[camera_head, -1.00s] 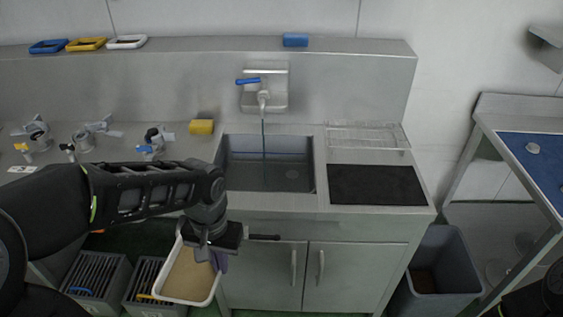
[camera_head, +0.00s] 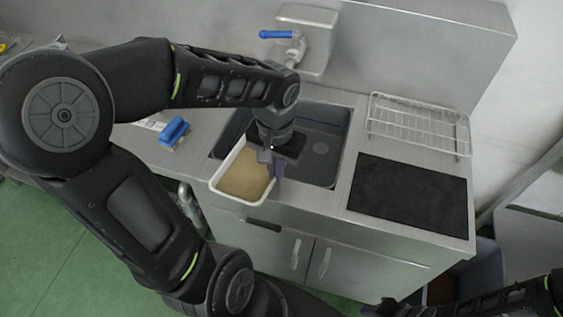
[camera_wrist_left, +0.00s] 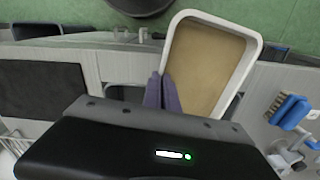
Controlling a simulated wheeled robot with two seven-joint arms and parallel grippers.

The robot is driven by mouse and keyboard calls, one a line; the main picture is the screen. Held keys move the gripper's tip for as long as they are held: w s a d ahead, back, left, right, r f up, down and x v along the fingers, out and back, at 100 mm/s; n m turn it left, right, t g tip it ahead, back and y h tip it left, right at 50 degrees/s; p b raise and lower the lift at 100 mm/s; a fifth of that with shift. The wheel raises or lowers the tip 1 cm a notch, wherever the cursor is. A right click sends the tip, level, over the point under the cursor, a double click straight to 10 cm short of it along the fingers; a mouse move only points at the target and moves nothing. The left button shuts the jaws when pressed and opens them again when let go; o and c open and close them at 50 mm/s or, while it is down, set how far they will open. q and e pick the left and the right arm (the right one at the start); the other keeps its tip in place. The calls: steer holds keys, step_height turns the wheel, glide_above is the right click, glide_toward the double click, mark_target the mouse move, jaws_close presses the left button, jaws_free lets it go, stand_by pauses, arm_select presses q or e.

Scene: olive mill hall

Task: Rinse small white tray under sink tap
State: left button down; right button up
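The small white tray (camera_head: 241,198) has a brown layer across its inside and hangs over the front left edge of the sink basin (camera_head: 322,170). My left gripper (camera_head: 277,168) is shut on the tray's rim, its purple fingers pinching one side; the tray also shows in the left wrist view (camera_wrist_left: 247,72). The wall tap (camera_head: 296,48) with a blue lever (camera_head: 276,34) is behind the basin. My left arm hides its outlet, so I cannot tell whether water runs. My right gripper (camera_head: 385,307) shows only partly at the bottom right edge.
A blue brush (camera_head: 173,130) lies on the counter left of the basin. A wire rack (camera_head: 415,126) and a black mat (camera_head: 408,196) are to the right. The cupboard (camera_head: 300,252) is below, with a dark bin (camera_head: 487,262) beside it.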

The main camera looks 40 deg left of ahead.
arm_select(q)
steer(key=shift+w+a+f, duration=0.15)
steer(key=shift+w, duration=0.35)
steer(key=shift+w+a+f, duration=0.1)
steer(key=shift+w, duration=0.35)
steer(key=w+a+f, duration=0.2)
steer(key=w+a, duration=0.1)
steer(key=w, duration=0.8)
steer(key=shift+w+a+f+b, duration=0.15)
steer(key=shift+w+b, duration=0.25)
steer(key=shift+b, duration=0.05)
steer(key=shift+w+d, duration=0.15)
steer(key=shift+d, duration=0.45)
steer(key=shift+a, duration=0.1)
steer(key=shift+a, duration=0.45)
steer(key=shift+s, duration=0.2)
stand_by(0.4)
